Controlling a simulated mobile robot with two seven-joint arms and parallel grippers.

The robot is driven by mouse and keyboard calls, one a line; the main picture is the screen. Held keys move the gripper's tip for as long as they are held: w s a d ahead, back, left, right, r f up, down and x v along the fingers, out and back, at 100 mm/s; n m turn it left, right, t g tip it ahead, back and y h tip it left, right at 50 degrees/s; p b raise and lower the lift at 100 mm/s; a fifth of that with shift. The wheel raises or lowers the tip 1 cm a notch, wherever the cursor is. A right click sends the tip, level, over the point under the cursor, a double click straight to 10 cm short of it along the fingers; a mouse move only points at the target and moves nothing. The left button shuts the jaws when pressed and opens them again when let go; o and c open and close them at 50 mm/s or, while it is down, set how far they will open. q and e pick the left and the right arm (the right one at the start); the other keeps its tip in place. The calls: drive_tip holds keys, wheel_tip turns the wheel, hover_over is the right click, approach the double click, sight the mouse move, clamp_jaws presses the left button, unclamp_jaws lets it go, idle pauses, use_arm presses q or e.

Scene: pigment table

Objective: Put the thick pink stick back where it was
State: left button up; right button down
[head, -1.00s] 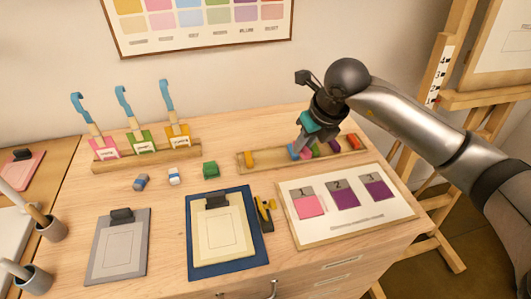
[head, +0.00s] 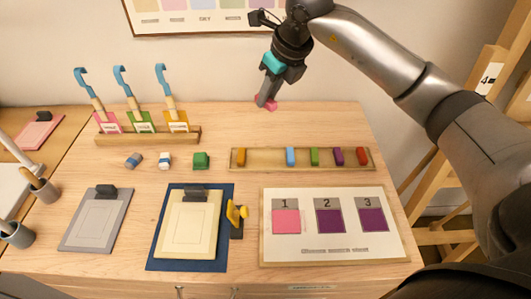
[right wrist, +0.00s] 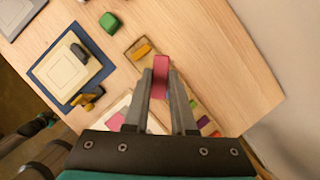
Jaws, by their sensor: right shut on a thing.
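The thick pink stick (head: 269,103) is held between the fingers of my right gripper (head: 267,97), above the back of the table. In the right wrist view the pink stick (right wrist: 160,75) stands upright between the two finger tips. The long wooden tray (head: 262,166) lies in front of and below the gripper. It holds an orange stick (head: 241,157) at its left, then a wide gap, then a blue stick (head: 290,156), a green stick (head: 314,156), a purple stick (head: 338,156) and a red stick (head: 362,156). My left gripper is out of view.
A board with numbered swatches (head: 332,254) lies in front of the tray. A green block (head: 201,161) and two small erasers stand to the left. A rack with three blue-handled tools (head: 150,137) is at the back left. The back right of the table is clear.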

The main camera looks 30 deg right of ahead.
drive_tip(key=b, duration=0.1)
hover_over(264, 157)
drive_tip(key=s, duration=0.1)
drive_tip(key=f, duration=1.3)
drive_tip(key=shift+s+d+f, duration=0.2)
drive_tip(key=shift+f, duration=2.15)
drive_tip(key=shift+f+b, duration=0.15)
drive_tip(key=shift+b, duration=0.2)
drive_tip(key=c, duration=0.7)
unclamp_jaws()
drive_tip(key=shift+c, duration=0.2)
drive_tip(key=shift+r, duration=0.25)
drive_tip(key=p+v, duration=0.1)
drive_tip(key=v, duration=1)
drive_tip(key=shift+r, duration=0.4)
drive_tip(key=shift+s+d, duration=0.1)
drive_tip(key=shift+s, duration=0.05)
